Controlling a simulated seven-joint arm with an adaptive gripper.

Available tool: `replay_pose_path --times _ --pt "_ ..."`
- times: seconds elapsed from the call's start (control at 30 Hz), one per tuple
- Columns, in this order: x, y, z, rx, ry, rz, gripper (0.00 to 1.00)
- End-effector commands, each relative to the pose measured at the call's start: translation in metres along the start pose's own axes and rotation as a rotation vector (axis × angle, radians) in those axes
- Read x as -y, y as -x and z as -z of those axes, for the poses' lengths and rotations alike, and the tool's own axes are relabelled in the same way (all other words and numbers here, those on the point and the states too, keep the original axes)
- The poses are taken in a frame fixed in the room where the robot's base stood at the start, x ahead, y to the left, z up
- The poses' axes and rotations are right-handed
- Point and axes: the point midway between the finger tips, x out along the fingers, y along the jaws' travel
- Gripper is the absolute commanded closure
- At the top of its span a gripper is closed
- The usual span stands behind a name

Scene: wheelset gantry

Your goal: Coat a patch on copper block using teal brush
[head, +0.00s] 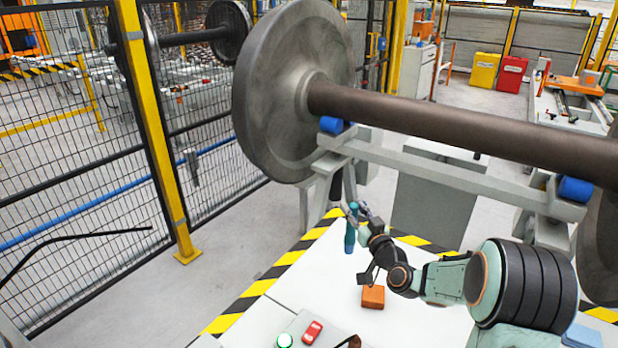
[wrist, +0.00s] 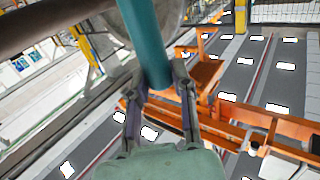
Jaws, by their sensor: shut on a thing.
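My gripper (head: 357,213) is shut on the teal brush (head: 350,240) near the far edge of the white table. In the head view the brush stands roughly upright, with its teal part below the fingers and a dark part above. In the wrist view the teal handle (wrist: 145,45) runs up from between my two fingertips (wrist: 160,92); the bristles cannot be made out. The copper block (head: 373,297) is an orange-brown block on the white table, nearer the camera than the brush and apart from it. It is not identifiable in the wrist view.
A large steel wheel (head: 290,90) and its dark axle (head: 450,125) rest on a grey gantry beam (head: 450,172) close behind my gripper. Table surface left of the block is clear.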

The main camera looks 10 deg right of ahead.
Motion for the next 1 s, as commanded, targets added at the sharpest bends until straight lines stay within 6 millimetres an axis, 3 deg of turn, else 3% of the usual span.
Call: replay_pose_path --times 0.03,0.1,0.27,0.47,1.0 --pt "-0.017 0.004 -0.022 0.008 -0.008 -0.028 1.00" --pt "-0.035 0.009 -0.044 0.005 -0.008 -0.059 1.00" --pt "-0.060 0.021 -0.079 0.003 -0.004 -0.112 1.00" --pt "-0.072 0.027 -0.088 -0.002 0.001 -0.138 1.00" --pt "-0.072 0.027 -0.131 0.001 0.000 -0.137 1.00"
